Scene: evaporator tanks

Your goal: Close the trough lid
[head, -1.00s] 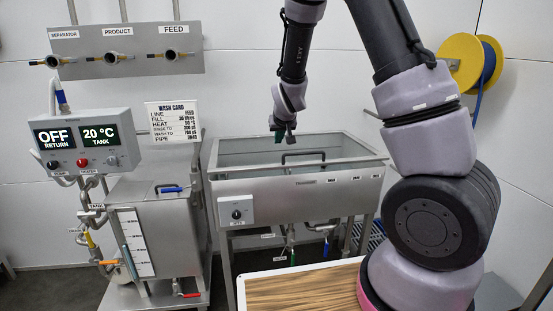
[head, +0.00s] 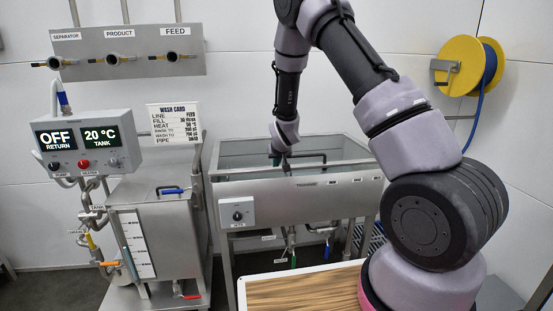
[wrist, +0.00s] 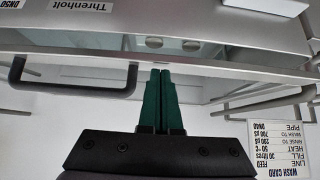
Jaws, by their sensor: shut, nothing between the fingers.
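The steel trough (head: 270,200) stands on legs at the centre of the head view. Its top shows a grey recessed area behind the front rim, and I cannot make out clearly how far the lid is open. A dark bar handle (head: 312,155) shows just behind the front rim; it also appears at the left of the wrist view (wrist: 75,90). My gripper (head: 285,168) points down over the trough, just left of the handle and partly in front of it. Its green fingers (wrist: 160,75) are together and empty, close to a metal edge; contact is unclear.
A control box (head: 85,143) and a steel tank (head: 160,230) stand to the left. A wash card (head: 175,123) stands between tank and trough. A wooden-topped table (head: 300,290) is in front, and a yellow hose reel (head: 465,65) hangs at right.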

